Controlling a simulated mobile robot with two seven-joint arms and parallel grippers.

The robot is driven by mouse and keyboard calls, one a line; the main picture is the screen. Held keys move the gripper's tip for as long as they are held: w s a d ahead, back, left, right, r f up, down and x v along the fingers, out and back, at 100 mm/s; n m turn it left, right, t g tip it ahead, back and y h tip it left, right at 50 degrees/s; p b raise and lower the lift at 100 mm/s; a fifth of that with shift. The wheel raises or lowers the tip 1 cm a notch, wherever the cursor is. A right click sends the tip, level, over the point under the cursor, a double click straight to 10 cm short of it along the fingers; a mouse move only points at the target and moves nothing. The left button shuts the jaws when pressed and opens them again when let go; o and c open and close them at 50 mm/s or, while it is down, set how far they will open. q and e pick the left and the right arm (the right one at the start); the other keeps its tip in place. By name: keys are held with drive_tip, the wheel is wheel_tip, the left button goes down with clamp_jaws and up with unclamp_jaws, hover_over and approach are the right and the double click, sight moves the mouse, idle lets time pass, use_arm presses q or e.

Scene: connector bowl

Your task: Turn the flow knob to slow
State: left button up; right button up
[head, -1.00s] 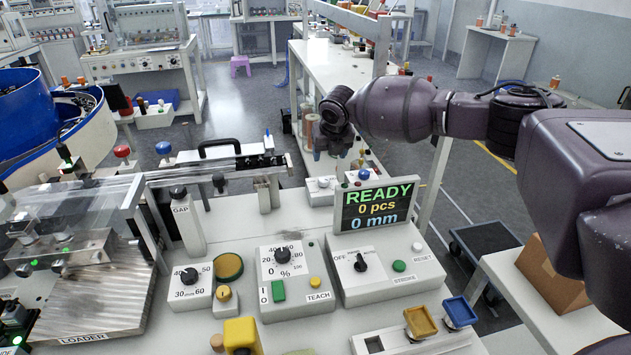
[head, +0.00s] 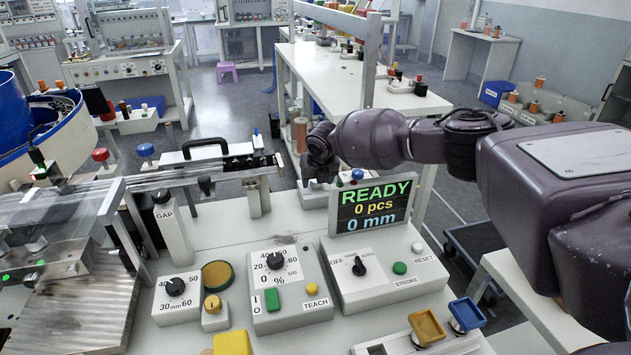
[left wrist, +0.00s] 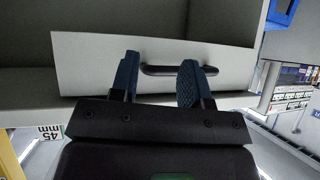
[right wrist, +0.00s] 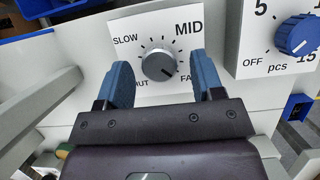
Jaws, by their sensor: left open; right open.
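The flow knob (right wrist: 158,65) is a round grey knob on a white plate in the right wrist view, with SLOW at upper left, MID at upper right, and partly hidden SHUT and FAST labels below. Its pointer seems turned to the lower right, toward FAST. My right gripper (right wrist: 160,70) is open, its blue fingers left and right of the knob in the picture; I cannot tell whether they touch it. In the head view the right gripper (head: 318,165) is behind the display, and the knob cannot be made out. My left gripper (left wrist: 157,78) is open and empty.
A blue pcs knob (right wrist: 297,35) sits to the right of the flow knob. The READY display (head: 373,204) stands on the control table in front of my right gripper. A white panel with a dark handle (left wrist: 180,70) shows beyond my left fingers.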

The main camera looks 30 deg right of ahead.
drive_tip(key=shift+w+f, duration=0.1)
drive_tip(key=shift+f, duration=0.05)
drive_tip(key=c, duration=0.9)
drive_tip(key=shift+f+n+b, duration=0.3)
drive_tip(key=shift+n+b, duration=0.1)
drive_tip(key=shift+b, duration=0.05)
drive_tip(key=shift+d+y, duration=0.1)
drive_tip(key=shift+y, duration=0.2)
drive_tip(key=shift+r+n, duration=0.3)
drive_tip(key=shift+n, duration=0.1)
drive_tip(key=o, duration=0.9)
use_arm(q)
drive_tip(key=shift+s+f, duration=0.2)
drive_tip(key=shift+f, duration=0.45)
